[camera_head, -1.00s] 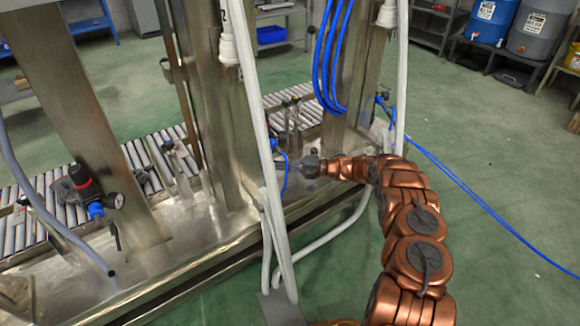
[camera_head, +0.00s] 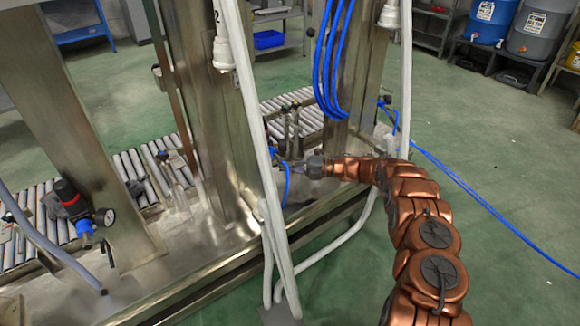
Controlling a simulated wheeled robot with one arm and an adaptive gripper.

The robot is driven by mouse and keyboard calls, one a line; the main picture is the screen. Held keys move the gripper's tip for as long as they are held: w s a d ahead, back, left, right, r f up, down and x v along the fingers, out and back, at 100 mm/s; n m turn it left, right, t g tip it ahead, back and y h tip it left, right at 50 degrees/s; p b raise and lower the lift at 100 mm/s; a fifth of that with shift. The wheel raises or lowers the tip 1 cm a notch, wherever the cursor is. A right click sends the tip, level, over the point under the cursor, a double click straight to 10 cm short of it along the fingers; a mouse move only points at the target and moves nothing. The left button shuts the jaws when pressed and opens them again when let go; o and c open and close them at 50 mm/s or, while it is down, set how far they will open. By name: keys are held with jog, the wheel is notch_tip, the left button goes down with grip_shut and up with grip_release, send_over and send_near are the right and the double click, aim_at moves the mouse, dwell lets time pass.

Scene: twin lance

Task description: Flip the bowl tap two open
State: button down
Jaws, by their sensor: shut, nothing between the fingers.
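My gripper (camera_head: 302,168) is at the end of my copper-coloured arm, reaching left toward the steel frame beside the white pipe. It is small and partly blurred against the metal; it looks shut and empty. Two small upright valve-like fittings (camera_head: 291,125) stand just behind and above it. A blue hose (camera_head: 286,186) with a dark fitting hangs just left of its tip. I cannot tell which part is bowl tap two, or whether the gripper touches anything. A "2" mark (camera_head: 217,15) shows on the steel post at the top.
White slanted pipes (camera_head: 258,130) cross in front of the steel frame, close to my gripper. Blue hoses (camera_head: 330,60) hang above it. A regulator with a gauge (camera_head: 104,217) stands at left, by roller conveyors (camera_head: 140,172).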

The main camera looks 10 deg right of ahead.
jog(key=v, duration=1.2)
jog(key=shift+d, duration=0.3)
jog(key=shift+d, duration=0.1)
